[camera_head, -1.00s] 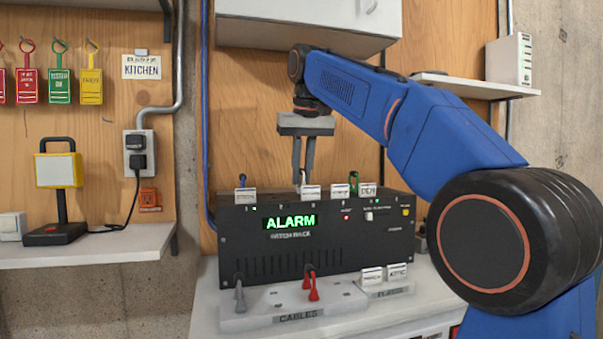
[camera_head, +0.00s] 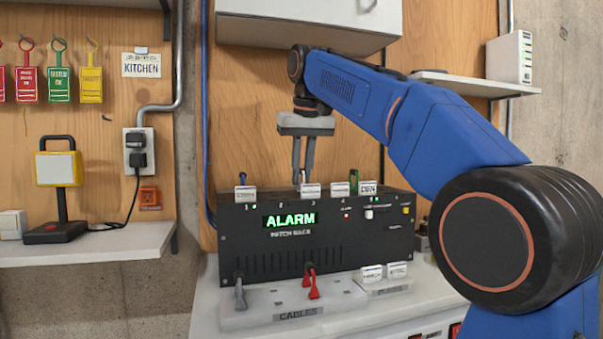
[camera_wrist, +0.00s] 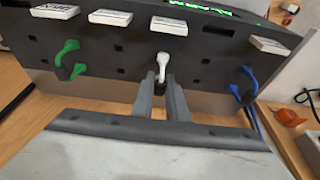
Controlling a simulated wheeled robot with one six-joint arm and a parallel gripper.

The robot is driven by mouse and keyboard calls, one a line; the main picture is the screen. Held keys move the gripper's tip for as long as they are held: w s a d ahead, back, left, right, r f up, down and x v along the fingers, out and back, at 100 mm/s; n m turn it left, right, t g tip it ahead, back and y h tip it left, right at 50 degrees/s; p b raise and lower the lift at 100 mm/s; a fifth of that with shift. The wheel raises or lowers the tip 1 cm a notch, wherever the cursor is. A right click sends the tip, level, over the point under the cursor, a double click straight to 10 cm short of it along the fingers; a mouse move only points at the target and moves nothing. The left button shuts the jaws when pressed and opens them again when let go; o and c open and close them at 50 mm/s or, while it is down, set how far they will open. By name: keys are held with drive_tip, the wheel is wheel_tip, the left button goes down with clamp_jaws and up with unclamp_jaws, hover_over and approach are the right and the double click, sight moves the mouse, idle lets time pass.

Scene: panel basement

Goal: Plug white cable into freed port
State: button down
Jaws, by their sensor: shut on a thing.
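My gripper (camera_head: 302,183) points down at the top of the black patch rack (camera_head: 340,243). It is shut on the white cable's plug (camera_wrist: 163,65), which stands between the fingertips (camera_wrist: 160,85) in the wrist view. The plug is at the rack's top face, in line with the label above number 3 (camera_head: 311,190). I cannot tell how deep it sits in a port. A green cable (camera_wrist: 68,58) is plugged in to its left and a blue cable (camera_wrist: 243,85) to its right in the wrist view, with empty square holes between.
The rack's screen (camera_head: 290,221) reads ALARM. A cable holder (camera_head: 255,315) with grey (camera_head: 240,292) and red (camera_head: 313,288) cables stands in front. Two loose labels (camera_head: 372,273) stand on a block at its right. A wall cabinet (camera_head: 300,25) hangs above.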

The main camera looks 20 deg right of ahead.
drive_tip(key=shift+f, duration=0.15)
idle(0.6)
drive_tip(key=c, duration=1.3)
unclamp_jaws()
drive_tip(key=shift+o, duration=0.2)
